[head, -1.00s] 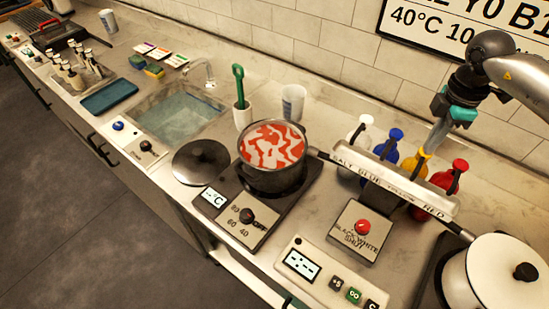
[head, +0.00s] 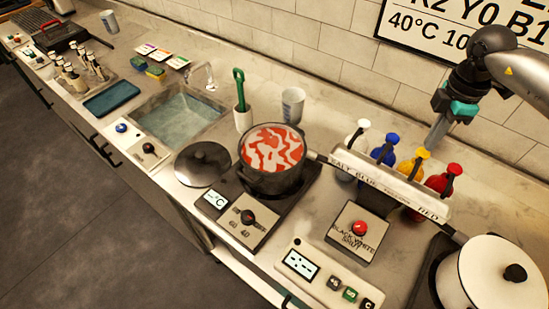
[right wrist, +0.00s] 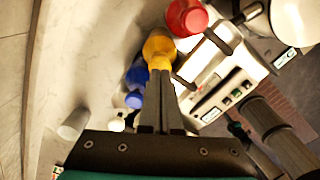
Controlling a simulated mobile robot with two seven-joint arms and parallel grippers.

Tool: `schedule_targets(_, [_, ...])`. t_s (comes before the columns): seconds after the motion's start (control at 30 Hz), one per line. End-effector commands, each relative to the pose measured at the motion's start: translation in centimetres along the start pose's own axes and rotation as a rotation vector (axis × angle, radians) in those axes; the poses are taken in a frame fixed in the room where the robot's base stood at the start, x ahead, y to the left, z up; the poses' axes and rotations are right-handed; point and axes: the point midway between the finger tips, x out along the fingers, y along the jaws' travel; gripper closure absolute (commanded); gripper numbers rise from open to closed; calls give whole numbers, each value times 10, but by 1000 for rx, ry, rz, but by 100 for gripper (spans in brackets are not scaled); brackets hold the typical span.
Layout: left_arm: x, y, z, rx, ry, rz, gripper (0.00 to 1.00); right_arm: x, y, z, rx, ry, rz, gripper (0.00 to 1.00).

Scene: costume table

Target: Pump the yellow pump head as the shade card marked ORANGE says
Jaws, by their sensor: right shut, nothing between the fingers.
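The yellow pump head (head: 423,153) tops a yellow bottle in the rack of pump bottles, between the blue and red ones. My right gripper (head: 430,149) points down just above it, fingers shut and empty. In the right wrist view the shut fingers (right wrist: 160,75) overlap the yellow bottle's top (right wrist: 158,45); whether they touch it I cannot tell. Several small shade cards (head: 160,53) lie behind the sink, too small to read. A wall sign (head: 470,30), cut off by the picture edge, shows "R2 Y0 B1" and "40°C 10".
The blue pump bottle (head: 384,147) and red pump bottle (head: 443,178) stand close on either side. A pot of red and white contents (head: 272,150) sits on a hotplate. A white pot (head: 485,275) stands at front right. A red button box (head: 357,232) stands before the rack.

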Motion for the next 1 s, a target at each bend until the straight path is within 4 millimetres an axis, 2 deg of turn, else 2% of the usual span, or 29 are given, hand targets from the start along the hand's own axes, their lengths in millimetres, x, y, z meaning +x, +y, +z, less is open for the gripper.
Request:
schedule_targets(0.47, [-2, 0, 0, 0, 0, 0, 100, -3, 0, 0, 1, 0, 1, 100])
schedule_targets(1.0, [-49, -1, -5, 0, 0, 0, 100, -55, 0, 0, 0, 0, 1, 100])
